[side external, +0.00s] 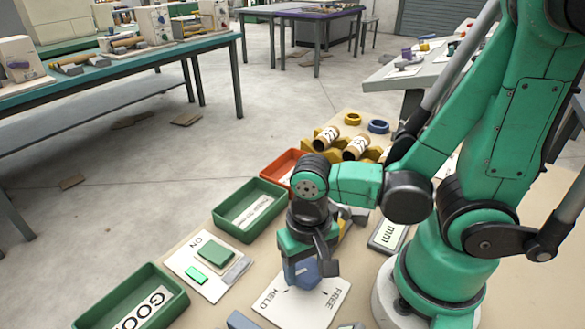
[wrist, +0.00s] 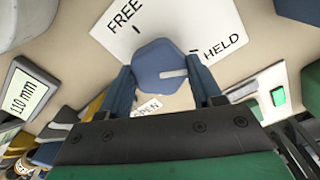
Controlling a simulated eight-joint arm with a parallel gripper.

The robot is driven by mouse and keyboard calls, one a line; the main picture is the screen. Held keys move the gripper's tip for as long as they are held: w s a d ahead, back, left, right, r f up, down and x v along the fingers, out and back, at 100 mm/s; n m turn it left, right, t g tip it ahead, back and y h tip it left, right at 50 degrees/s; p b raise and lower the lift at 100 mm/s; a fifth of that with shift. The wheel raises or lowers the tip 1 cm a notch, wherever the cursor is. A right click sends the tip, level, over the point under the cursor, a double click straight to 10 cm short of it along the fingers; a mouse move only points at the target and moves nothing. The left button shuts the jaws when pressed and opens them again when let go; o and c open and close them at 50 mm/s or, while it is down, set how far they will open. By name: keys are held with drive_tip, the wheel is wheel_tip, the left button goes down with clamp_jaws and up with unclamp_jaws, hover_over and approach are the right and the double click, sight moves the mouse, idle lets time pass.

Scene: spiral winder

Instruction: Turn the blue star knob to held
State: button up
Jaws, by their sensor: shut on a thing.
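The blue star knob (wrist: 160,62) sits on a white plate (wrist: 108,38) marked FREE and HELD. A white line on its top points right in the wrist view, to the HELD side, a little below the small HELD tick. I cannot tell if they line up exactly. The FREE tick is at the knob's upper left. My gripper (wrist: 162,70) is shut on the knob, one finger on each side. In the side view the knob (side external: 298,272) is partly hidden under my gripper (side external: 308,262), and the plate (side external: 305,305) shows around it.
Beside the plate is an ON panel (side external: 190,275) with a green button. Green trays (side external: 160,284) and an orange tray (side external: 268,170) line the table's edge. A mm display (wrist: 28,92) stands on the other side. Yellow blocks (side external: 325,152) hold rolls.

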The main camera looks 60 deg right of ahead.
sight(306, 268)
idle(0.5)
drive_tip(key=o, duration=1.3)
drive_tip(key=shift+c, duration=0.2)
drive_tip(key=shift+r, duration=2.75)
drive_tip(key=shift+w, duration=0.1)
drive_tip(key=w+d+r+n+t, duration=0.5)
drive_tip(key=w+r+t, duration=0.1)
drive_tip(key=w, duration=0.3)
drive_tip(key=shift+d+n+t, duration=0.25)
drive_tip(key=shift+n+t, duration=0.15)
drive_tip(key=shift+t, duration=0.2)
